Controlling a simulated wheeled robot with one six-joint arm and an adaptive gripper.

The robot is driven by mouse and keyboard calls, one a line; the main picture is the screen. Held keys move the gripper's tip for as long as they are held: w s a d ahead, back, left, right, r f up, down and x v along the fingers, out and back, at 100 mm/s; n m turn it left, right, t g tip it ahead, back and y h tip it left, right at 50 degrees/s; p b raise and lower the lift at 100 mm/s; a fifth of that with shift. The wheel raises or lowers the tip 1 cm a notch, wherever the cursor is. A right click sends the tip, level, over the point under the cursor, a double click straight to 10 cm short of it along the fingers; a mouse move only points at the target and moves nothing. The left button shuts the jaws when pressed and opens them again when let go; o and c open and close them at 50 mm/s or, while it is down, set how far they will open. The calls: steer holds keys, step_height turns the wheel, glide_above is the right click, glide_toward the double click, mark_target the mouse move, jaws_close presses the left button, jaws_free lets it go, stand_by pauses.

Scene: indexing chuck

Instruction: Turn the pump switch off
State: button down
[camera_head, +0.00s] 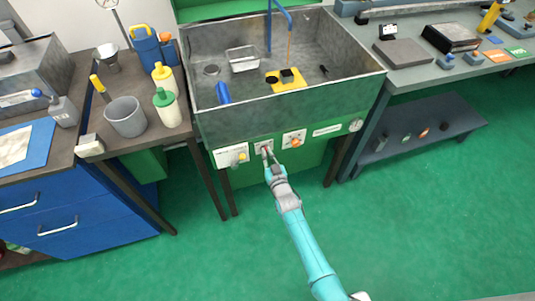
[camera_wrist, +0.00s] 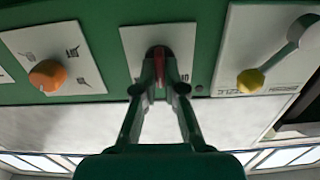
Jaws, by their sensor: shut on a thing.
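The pump switch (camera_wrist: 161,60) is a red lever in a dark round mount on a white plate (camera_wrist: 130,40), on the green front of the sink unit. In the head view its plate (camera_head: 258,144) sits between two other control plates. My gripper (camera_wrist: 162,84) reaches up to this plate, its two fingers converging at the red lever and shut on it. In the head view my gripper (camera_head: 266,155) is at the plate and hides much of the switch. The exact lever position is hard to tell behind the fingertips.
A plate with an orange knob (camera_head: 295,142) is right of the switch in the head view; a plate with a yellow-tipped lever (camera_head: 242,157) is left. A round gauge (camera_head: 355,125) is farther right. The metal sink (camera_head: 240,122) stands above. The green floor (camera_head: 410,230) in front is clear.

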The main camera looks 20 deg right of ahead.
steer(key=n, duration=0.6)
steer(key=shift+a, duration=0.1)
steer(key=shift+n, duration=0.3)
stand_by(0.3)
steer(key=c, duration=1.3)
jaws_free()
steer(key=shift+o, duration=0.2)
steer(key=shift+s, duration=0.15)
steer(key=s, duration=1.1)
steer(key=shift+s, duration=0.4)
